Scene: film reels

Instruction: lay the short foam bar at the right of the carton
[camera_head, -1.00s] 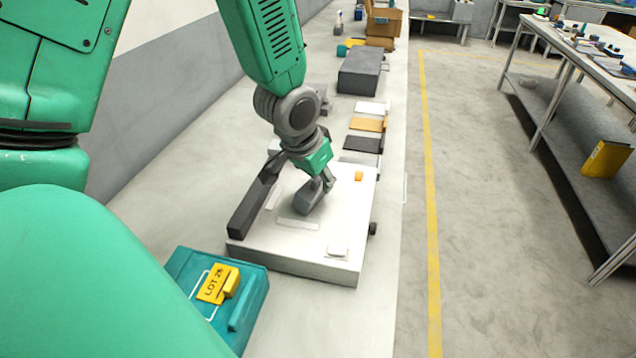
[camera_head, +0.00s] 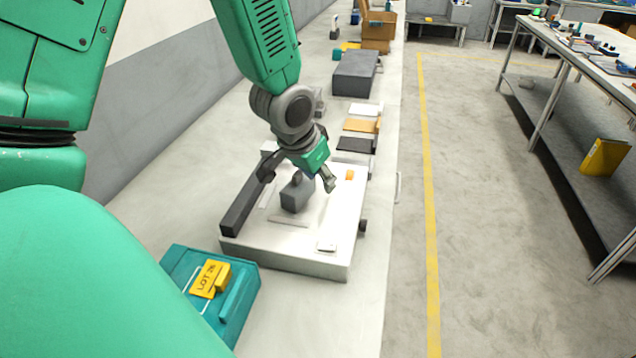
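A low white box-like slab (camera_head: 290,255) lies on the bench; I cannot tell whether it is the carton. A long dark bar (camera_head: 237,212) lies along its left edge. A short dark grey block (camera_head: 297,196) with a small raised top, possibly the short foam bar, stands near the slab's middle. My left gripper (camera_head: 298,176) is just above and behind this block, its fingers spread to either side. The left finger is close to the long bar's far end; I cannot tell whether they touch. My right gripper is not in view.
A teal case (camera_head: 236,310) with a yellow LOT 26 tag is in front. A white strip (camera_head: 289,221), a white square (camera_head: 327,245) and an orange piece (camera_head: 350,175) are on the slab. A grey box (camera_head: 355,75) and a cardboard box (camera_head: 378,30) stand farther back.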

